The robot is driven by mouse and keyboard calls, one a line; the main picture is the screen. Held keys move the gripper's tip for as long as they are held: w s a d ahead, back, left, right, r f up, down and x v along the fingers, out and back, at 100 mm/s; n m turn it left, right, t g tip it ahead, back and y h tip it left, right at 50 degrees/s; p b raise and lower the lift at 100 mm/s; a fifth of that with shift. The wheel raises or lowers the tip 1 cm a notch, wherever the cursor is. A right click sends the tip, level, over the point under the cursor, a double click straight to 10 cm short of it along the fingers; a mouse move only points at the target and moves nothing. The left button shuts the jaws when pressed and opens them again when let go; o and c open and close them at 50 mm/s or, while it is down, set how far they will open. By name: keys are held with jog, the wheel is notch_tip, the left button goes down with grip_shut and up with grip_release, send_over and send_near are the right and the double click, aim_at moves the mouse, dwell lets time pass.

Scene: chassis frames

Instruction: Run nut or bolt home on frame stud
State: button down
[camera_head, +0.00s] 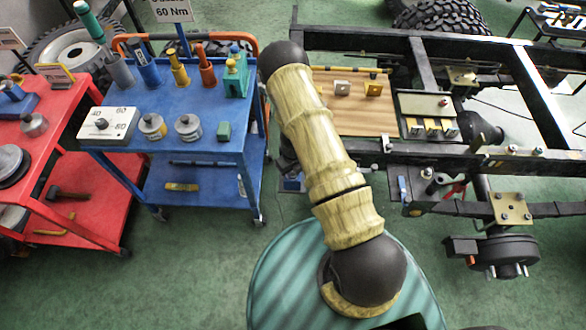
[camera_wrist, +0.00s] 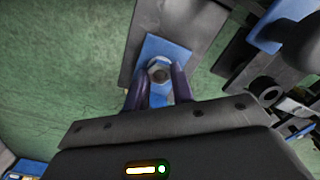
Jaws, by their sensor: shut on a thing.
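In the wrist view a silver hex nut (camera_wrist: 159,68) with a dark round centre sits over a blue plate (camera_wrist: 152,48) on a dark grey frame member (camera_wrist: 200,25). My gripper (camera_wrist: 160,84) has its two purple fingers on either side of the nut and is shut on it. The centre may be a stud end; how far the nut is on it I cannot tell. In the head view the black chassis frame (camera_head: 470,155) is at the right. There my arm hides the gripper and the nut.
In the head view a blue cart (camera_head: 200,80) with sockets and weights stands left of my arm, beside a red cart (camera_head: 60,100). A hub with studs (camera_head: 505,255) hangs at the frame's lower right. Green floor (camera_head: 190,270) is clear at lower left.

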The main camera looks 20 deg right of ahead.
jog(key=shift+w+m, duration=0.15)
jog(key=shift+m, duration=0.35)
jog(key=c, duration=1.1)
grip_release()
jog(key=shift+c, duration=1.2)
